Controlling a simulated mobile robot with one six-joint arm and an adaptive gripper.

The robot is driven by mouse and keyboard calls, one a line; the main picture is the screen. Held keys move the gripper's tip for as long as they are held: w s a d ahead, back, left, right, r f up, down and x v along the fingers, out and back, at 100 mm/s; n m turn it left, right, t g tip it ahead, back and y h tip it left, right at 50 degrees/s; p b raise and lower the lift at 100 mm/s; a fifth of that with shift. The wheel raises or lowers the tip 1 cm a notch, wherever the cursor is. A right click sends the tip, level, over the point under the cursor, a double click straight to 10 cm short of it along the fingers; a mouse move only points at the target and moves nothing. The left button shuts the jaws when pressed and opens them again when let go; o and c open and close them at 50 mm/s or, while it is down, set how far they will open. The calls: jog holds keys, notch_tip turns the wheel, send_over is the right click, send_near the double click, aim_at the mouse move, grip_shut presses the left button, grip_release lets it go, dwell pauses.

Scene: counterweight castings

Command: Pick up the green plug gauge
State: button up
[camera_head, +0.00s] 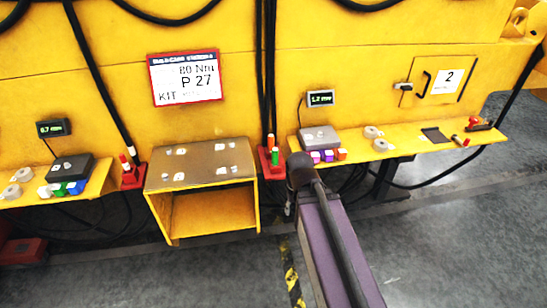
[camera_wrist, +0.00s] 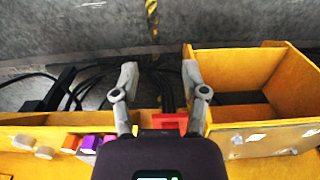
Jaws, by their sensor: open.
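The green plug gauge (camera_head: 275,156) stands upright in a small red holder (camera_head: 267,172) between the open yellow box and the right shelf in the head view. In the wrist view part of the red holder (camera_wrist: 168,121) shows between and below my fingers; the green gauge is not visible there, probably hidden by my gripper's body. My gripper (camera_wrist: 160,76) is open, with nothing between its fingers. In the head view my arm ends just right of the holder, and its fingers cannot be made out.
An open yellow box (camera_head: 207,210) with a grey top stands left of the holder. The right shelf (camera_head: 400,148) carries coloured blocks (camera_head: 327,155) and a grey device (camera_head: 320,138). Black cables hang behind the holder. Another red holder (camera_head: 130,176) stands farther left.

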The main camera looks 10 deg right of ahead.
jog(key=shift+s+a, duration=0.1)
jog(key=shift+a, duration=0.05)
jog(key=o, duration=0.3)
jog(key=shift+a+r, duration=0.1)
jog(key=shift+a, duration=0.1)
notch_tip(320, 180, up, 10)
jog(key=r+m+p, duration=0.1)
jog(key=m+p, duration=0.4)
jog(key=p, duration=0.6)
send_over(276, 150)
jog(key=shift+s+f, duration=0.1)
jog(key=shift+f, duration=0.2)
jog(key=shift+f+b, duration=0.1)
jog(key=shift+b, duration=0.25)
notch_tip(276, 150, down, 8)
jog(key=b, duration=0.8)
jog(key=shift+a+f, duration=0.1)
jog(key=shift+f, duration=0.1)
jog(key=shift+f+b, duration=0.15)
jog(key=shift+b, duration=0.2)
